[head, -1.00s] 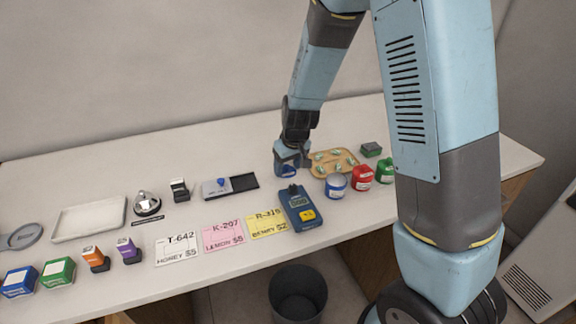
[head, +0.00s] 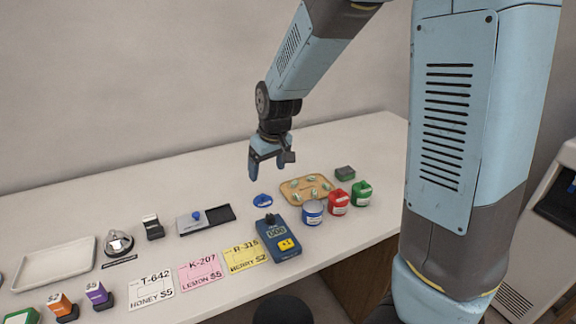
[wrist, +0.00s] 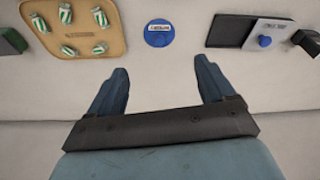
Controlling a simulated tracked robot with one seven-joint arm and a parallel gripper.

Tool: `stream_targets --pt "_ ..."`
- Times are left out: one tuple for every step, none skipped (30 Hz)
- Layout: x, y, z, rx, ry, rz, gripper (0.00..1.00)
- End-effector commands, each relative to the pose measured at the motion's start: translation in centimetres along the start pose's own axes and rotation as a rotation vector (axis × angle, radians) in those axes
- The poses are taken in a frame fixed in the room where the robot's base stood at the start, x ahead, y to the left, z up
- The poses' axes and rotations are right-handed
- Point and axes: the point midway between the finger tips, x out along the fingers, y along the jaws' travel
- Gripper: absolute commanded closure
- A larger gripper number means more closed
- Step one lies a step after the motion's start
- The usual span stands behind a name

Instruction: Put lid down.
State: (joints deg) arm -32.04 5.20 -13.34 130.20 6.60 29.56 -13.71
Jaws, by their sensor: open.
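A round blue lid (head: 263,200) with a white label lies flat on the white counter, left of the wooden tray. It also shows in the wrist view (wrist: 159,34), beyond my fingertips and apart from them. My gripper (head: 266,164) is above the counter over the lid, with fingers pointing down. In the wrist view its two fingers (wrist: 159,77) are spread wide with nothing between them. An open blue-and-white jar (head: 313,212) without a lid stands to the right of the blue device.
Right of the lid is a wooden tray (head: 305,190) holding several striped candies. Red (head: 339,202) and green (head: 362,194) lidded jars stand right of the open jar. A blue device (head: 279,238) and price cards (head: 201,271) lie in front. A black-and-grey slide box (head: 206,219) is left.

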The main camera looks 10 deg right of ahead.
Motion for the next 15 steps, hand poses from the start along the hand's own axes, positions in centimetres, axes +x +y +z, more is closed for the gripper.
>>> stream_targets --pt "-0.1 0.0 0.0 0.0 0.0 0.0 0.18" --pt "-0.1 0.0 0.0 0.001 0.001 0.0 0.18" --pt "-0.2 0.1 0.0 0.002 0.002 0.0 0.18" --pt "-0.4 0.2 0.1 0.005 0.004 0.0 0.18" --pt "-0.7 0.3 0.2 0.009 0.007 -0.001 0.18" --pt "-1.3 0.5 0.4 0.017 0.011 -0.002 0.18" --pt "-1.8 0.8 0.6 0.024 0.015 -0.002 0.18" --pt "-2.4 1.1 0.9 0.034 0.02 -0.003 0.18" --pt "-3.4 1.4 1.4 0.049 0.028 -0.003 0.18" --pt "-4.2 1.8 1.7 0.061 0.035 -0.003 0.18" --pt "-5.1 2.1 2.2 0.073 0.042 -0.003 0.18" --pt "-6.2 2.6 2.9 0.09 0.05 -0.003 0.18" --pt "-7.0 2.9 3.4 0.102 0.057 -0.002 0.18" --pt "-7.9 3.2 3.9 0.117 0.062 -0.001 0.18" --pt "-9.0 3.5 4.6 0.134 0.072 0.001 0.18"
